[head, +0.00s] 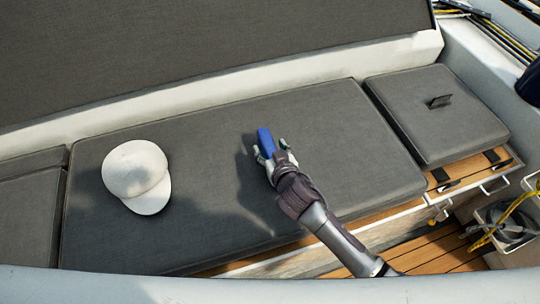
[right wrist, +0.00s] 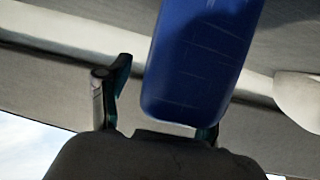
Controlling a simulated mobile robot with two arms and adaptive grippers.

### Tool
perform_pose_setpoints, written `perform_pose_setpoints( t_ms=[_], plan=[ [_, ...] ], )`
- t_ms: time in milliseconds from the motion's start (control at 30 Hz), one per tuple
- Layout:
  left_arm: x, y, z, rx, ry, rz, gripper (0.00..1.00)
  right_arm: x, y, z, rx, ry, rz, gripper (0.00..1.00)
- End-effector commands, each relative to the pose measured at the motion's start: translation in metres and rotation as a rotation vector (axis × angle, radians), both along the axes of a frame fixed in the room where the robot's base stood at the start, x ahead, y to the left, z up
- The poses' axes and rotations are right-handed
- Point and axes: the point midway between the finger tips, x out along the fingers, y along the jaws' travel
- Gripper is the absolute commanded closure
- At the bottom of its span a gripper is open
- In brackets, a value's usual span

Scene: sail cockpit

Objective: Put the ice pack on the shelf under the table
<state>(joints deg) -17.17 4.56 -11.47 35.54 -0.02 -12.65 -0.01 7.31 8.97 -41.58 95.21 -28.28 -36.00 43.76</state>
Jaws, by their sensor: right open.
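The blue ice pack (head: 265,141) is at the fingertips of my right gripper (head: 271,151), over the grey seat cushion. In the right wrist view the ice pack (right wrist: 200,65) is large and close, and covers most of one finger. The other finger (right wrist: 115,90) stands apart from it with a gap. My right gripper is open around or just beside the pack; I cannot tell whether the pack touches the cushion. My left gripper is not in view. No table or shelf under it can be made out.
A white cap (head: 135,172) lies on the long grey cushion (head: 330,140) to the left. A smaller cushion (head: 435,110) with a black strap is at the right. Wooden floor (head: 425,262) and a bin with yellow rope (head: 503,222) are at lower right. The cushion between cap and gripper is clear.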

Motion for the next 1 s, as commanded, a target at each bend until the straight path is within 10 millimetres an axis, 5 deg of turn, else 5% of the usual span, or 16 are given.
perform_pose_setpoints(
  t_ms=[267, 667, 1000],
  plan=[
    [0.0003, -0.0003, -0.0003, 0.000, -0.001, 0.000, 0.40, 0.0042, 0.0019, -0.0018, 0.001, -0.001, 0.001, 0.35],
    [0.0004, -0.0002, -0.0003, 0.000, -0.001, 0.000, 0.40, 0.0039, 0.0017, -0.0018, 0.000, 0.000, 0.001, 0.99],
    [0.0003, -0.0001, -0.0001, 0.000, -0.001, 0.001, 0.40, 0.0044, 0.0021, 0.0002, 0.002, -0.004, 0.002, 1.00]
  ],
)
